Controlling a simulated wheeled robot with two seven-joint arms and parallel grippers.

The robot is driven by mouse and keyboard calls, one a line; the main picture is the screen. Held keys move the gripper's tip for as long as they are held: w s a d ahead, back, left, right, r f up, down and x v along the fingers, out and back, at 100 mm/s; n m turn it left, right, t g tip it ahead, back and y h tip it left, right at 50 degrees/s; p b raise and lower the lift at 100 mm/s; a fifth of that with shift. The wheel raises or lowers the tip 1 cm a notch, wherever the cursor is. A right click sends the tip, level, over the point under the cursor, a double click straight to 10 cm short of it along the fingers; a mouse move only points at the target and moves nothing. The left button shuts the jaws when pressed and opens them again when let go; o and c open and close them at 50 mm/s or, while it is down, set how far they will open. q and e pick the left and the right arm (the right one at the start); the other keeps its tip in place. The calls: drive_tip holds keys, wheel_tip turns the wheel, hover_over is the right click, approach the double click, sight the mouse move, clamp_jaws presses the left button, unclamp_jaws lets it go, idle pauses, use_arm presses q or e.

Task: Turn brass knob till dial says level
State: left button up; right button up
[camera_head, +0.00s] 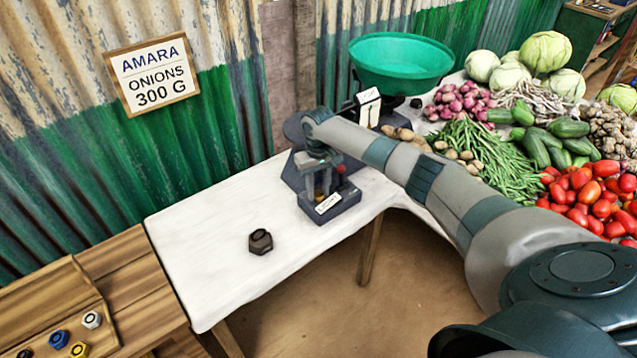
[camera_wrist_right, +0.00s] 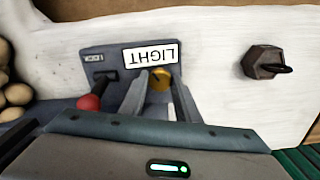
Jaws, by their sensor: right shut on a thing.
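The balance's dark base block (camera_head: 345,208) stands on the white-covered table. My right gripper (camera_head: 321,184) points down over it. In the right wrist view the two fingers (camera_wrist_right: 160,96) stand on either side of the brass knob (camera_wrist_right: 160,79), shut on it. The dial plate (camera_wrist_right: 150,54) reads LIGHT, upside down in that view; it also shows in the head view (camera_head: 328,203). A red-knobbed lever (camera_wrist_right: 89,102) sits beside the knob at a slot marked LOCK. The green pan (camera_head: 402,65) is at the back. My left gripper is out of view.
A dark hexagonal weight (camera_head: 260,241) with a ring on top stands alone on the white table (camera_head: 205,235). Vegetables lie beyond my right arm, including tomatoes (camera_head: 595,200). A wooden tray (camera_head: 40,300) with coloured weights is at lower left. A sign (camera_head: 152,74) reads AMARA ONIONS 300 G.

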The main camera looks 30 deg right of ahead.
sight(319, 193)
drive_tip(key=shift+r+m+p, duration=0.25)
drive_tip(key=shift+m+p, duration=0.45)
drive_tip(key=shift+p, duration=0.1)
drive_tip(key=shift+f+m+p, duration=0.2)
drive_tip(key=shift+m+p, duration=0.45)
drive_tip(key=shift+m, duration=0.05)
drive_tip(key=o, duration=1)
drive_tip(key=shift+o, duration=0.2)
wheel_tip(319, 193, up, 6)
drive_tip(key=p, duration=0.5)
drive_tip(key=shift+f, duration=0.2)
drive_tip(key=shift+r+p, duration=1.15)
drive_tip(key=shift+r, duration=0.05)
